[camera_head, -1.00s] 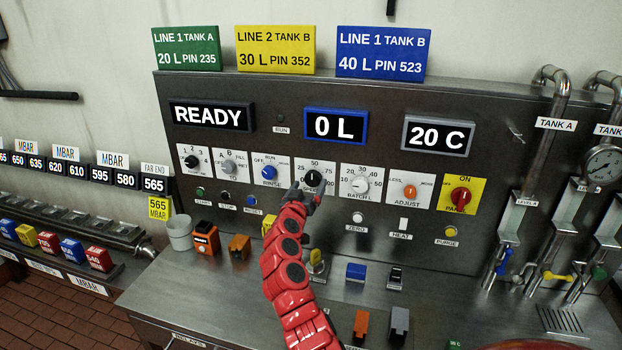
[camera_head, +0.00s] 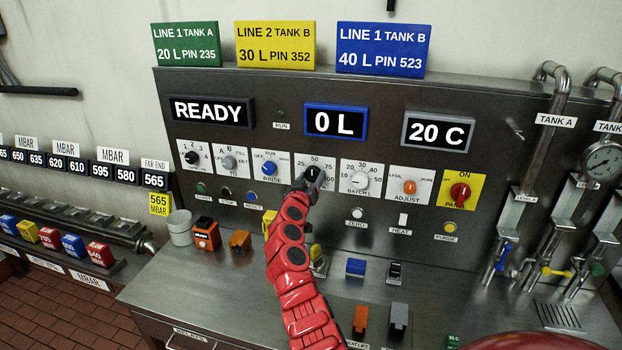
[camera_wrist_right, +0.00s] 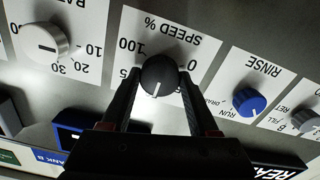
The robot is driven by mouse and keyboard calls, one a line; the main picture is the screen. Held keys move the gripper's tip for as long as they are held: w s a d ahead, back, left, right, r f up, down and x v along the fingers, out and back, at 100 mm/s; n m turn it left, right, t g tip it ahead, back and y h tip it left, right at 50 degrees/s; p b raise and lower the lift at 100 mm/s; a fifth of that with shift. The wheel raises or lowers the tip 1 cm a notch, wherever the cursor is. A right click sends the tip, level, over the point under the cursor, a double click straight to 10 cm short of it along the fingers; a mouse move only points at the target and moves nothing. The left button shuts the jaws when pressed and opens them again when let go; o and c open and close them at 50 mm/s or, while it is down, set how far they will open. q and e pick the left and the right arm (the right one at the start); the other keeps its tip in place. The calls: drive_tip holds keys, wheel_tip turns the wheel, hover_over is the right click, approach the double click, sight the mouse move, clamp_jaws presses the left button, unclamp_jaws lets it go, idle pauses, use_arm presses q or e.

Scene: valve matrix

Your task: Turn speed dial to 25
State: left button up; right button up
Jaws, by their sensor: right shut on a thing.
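The speed dial is a round black knob (camera_head: 314,173) on a white plate marked 0 to 100, in the middle of the panel. In the right wrist view the black knob (camera_wrist_right: 159,73) shows upside down under a "SPEED %" label, its white mark pointing down in the picture, near the middle of the scale. My right gripper (camera_head: 308,183) is at the knob, partly covering its plate. In the wrist view its two dark fingers (camera_wrist_right: 159,88) stand either side of the knob, shut on it. The 25 mark is not clearly readable. My left gripper is not in view.
The blue rinse knob (camera_head: 269,168) is left of the speed dial and the white batch knob (camera_head: 360,182) right of it. Displays read READY (camera_head: 211,111), 0 L (camera_head: 335,122) and 20 C (camera_head: 437,132). Coloured blocks and switches stand on the steel bench below.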

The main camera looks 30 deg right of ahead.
drive_tip(key=c, duration=0.4)
drive_tip(key=shift+c, duration=0.2)
drive_tip(key=shift+n, duration=0.4)
drive_tip(key=shift+f+n+b, duration=0.1)
drive_tip(key=shift+n+b, duration=0.5)
drive_tip(key=shift+n, duration=1.2)
drive_tip(key=n, duration=0.3)
drive_tip(key=shift+n, duration=2.2)
